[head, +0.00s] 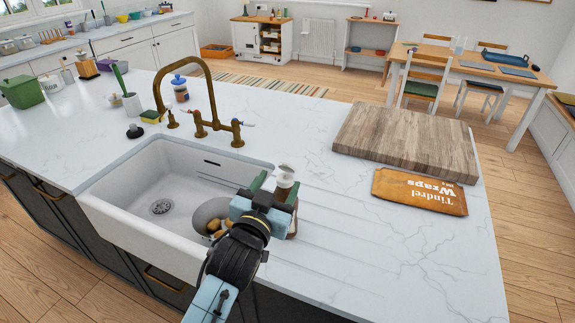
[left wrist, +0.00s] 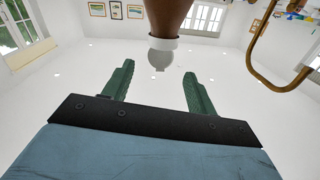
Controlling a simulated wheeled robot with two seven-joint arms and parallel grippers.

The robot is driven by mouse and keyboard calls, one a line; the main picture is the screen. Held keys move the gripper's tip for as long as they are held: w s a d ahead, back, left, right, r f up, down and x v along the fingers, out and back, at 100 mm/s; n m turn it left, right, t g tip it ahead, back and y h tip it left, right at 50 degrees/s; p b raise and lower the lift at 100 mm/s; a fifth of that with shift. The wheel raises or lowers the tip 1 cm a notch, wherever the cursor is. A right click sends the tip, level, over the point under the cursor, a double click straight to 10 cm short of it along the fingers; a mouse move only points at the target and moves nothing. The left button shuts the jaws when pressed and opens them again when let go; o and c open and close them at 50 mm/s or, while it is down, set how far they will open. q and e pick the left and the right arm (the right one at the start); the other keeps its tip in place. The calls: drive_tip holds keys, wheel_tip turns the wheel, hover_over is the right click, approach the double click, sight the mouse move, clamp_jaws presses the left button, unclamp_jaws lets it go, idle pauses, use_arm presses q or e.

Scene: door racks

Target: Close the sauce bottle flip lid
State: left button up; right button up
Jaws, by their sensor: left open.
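The sauce bottle (head: 294,205) stands on the counter just right of the sink, mostly hidden behind my left gripper. Its white cap (head: 286,181) shows above the fingers, and the flip lid (head: 287,168) appears raised on top. In the left wrist view, the brown bottle (left wrist: 168,16) hangs in from the top edge, with its white collar (left wrist: 163,43) and the round pale lid (left wrist: 160,60) below it. My left gripper (head: 275,186) is open, its green fingers on either side of the lid's line in the wrist view (left wrist: 158,69); contact cannot be told. My right gripper is not in view.
A white sink (head: 135,177) with a grey bowl (head: 203,213) lies left of the bottle. The brass tap (head: 207,118) stands behind it. The counter's front right is clear.

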sight(286, 169)
use_arm(q)
drive_tip(key=x, duration=0.7)
drive_tip(key=c, duration=1)
drive_tip(key=shift+f+t+b, duration=0.3)
drive_tip(key=shift+t+b, duration=0.1)
drive_tip(key=shift+b, duration=0.8)
drive_tip(key=shift+r+t+b, duration=0.1)
drive_tip(key=shift+t+b, duration=0.3)
drive_tip(key=shift+b, duration=0.05)
drive_tip(key=shift+s+a+r, duration=0.1)
drive_tip(key=o, duration=1)
